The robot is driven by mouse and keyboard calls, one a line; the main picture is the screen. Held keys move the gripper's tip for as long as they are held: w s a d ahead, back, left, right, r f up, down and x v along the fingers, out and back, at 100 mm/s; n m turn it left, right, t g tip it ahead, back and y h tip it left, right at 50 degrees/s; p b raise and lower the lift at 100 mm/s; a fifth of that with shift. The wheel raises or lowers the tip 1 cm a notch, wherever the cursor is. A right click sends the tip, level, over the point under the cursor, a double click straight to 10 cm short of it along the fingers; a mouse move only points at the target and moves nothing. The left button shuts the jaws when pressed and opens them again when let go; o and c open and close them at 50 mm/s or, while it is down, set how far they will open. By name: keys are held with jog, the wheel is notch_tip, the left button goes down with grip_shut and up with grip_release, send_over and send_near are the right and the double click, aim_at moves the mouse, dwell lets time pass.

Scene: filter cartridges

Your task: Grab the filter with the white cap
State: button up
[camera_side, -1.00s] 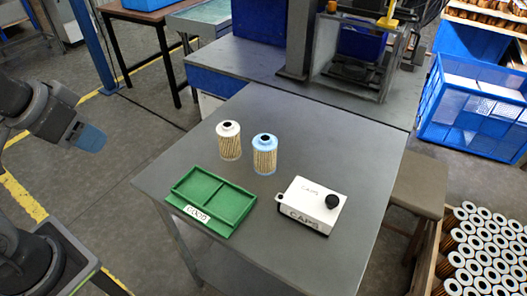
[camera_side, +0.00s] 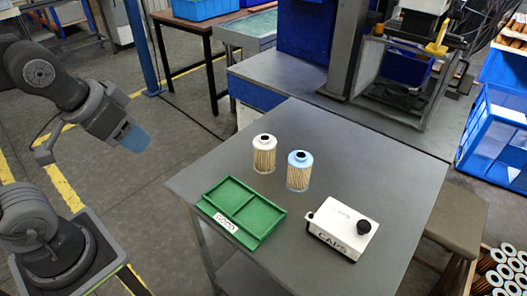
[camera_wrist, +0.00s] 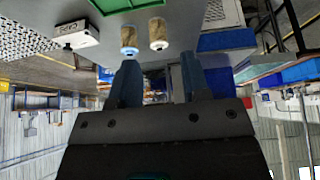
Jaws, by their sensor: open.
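The white-capped filter (camera_side: 264,155) stands upright on the grey table, with a pleated tan body and a dark hole in its cap. A blue-capped filter (camera_side: 299,172) stands just to its right, close beside it. My gripper (camera_side: 134,138) is in the air left of the table, well apart from both filters. In the wrist view, which looks upside down, my gripper (camera_wrist: 160,70) has its two fingers spread with nothing between them. The white-capped filter (camera_wrist: 158,33) and the blue-capped filter (camera_wrist: 129,37) show beyond the fingertips.
A green two-compartment tray (camera_side: 228,188) labelled GOOD lies empty in front of the filters. A white CAPS box (camera_side: 345,225) with a black knob stands to the right. The table's back part (camera_side: 330,135) is clear. A press-like machine (camera_side: 405,75) stands behind.

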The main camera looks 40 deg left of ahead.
jog(key=o, duration=1)
jog(key=shift+o, duration=0.2)
jog(key=m+g, duration=0.6)
jog(key=m, duration=1.4)
send_over(267, 137)
notch_tip(267, 137, down, 8)
jog(key=shift+w+f, duration=0.1)
notch_tip(267, 137, down, 8)
jog(key=shift+r, duration=0.15)
jog(key=shift+s+a+f, duration=0.1)
jog(key=shift+s+f, duration=0.1)
jog(key=shift+f, duration=1.2)
jog(key=shift+s+f, duration=0.2)
jog(key=shift+f, duration=1.15)
